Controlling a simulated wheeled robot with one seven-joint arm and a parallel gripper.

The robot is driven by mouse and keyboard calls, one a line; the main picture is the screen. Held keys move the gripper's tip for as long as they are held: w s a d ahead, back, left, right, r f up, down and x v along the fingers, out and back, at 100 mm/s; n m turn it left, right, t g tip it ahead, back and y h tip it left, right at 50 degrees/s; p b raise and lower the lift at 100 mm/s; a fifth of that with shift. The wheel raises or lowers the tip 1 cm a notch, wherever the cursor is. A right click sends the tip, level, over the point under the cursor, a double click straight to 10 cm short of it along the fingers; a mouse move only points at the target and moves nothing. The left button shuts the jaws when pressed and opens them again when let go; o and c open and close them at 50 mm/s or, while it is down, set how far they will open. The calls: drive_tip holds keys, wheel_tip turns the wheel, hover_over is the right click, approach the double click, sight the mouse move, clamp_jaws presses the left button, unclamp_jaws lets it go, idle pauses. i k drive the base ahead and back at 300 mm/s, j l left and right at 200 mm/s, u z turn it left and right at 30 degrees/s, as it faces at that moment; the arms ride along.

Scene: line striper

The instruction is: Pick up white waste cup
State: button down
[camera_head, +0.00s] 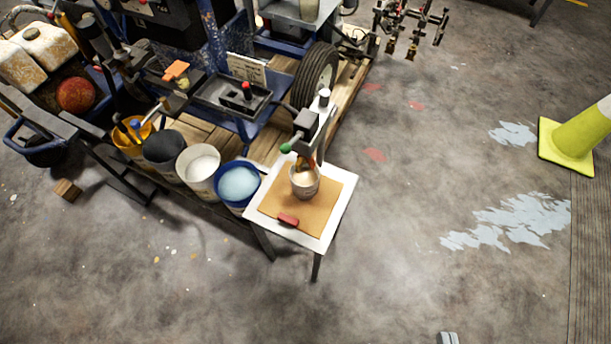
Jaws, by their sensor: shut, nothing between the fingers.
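A small whitish cup (304,189) with tan contents stands upright on a brown cardboard sheet (330,207), on a small white-topped table (341,208) near the middle of the head view. A dark nozzle assembly (306,135) reaches down over the cup and hides part of its rim. I cannot tell whether the nozzle touches the cup. The tip of my gripper (448,338) shows at the bottom edge, right of centre. It is shut and empty, well apart from the cup, and most of it is out of frame.
A red block (288,220) lies on the cardboard's front edge. Several buckets, including a blue one (238,184) and a white one (199,170), stand left of the table. The striping machine (215,60) stands behind. A yellow-green cone (580,138) is at right. Floor in front is clear.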

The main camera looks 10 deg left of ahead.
sight(305, 181)
drive_tip(key=i+j+u, duration=0.15)
drive_tip(key=j, duration=0.3)
drive_tip(key=j+u, duration=0.15)
drive_tip(key=j, duration=0.3)
drive_tip(key=i+j+u, duration=0.15)
drive_tip(key=j, duration=0.25)
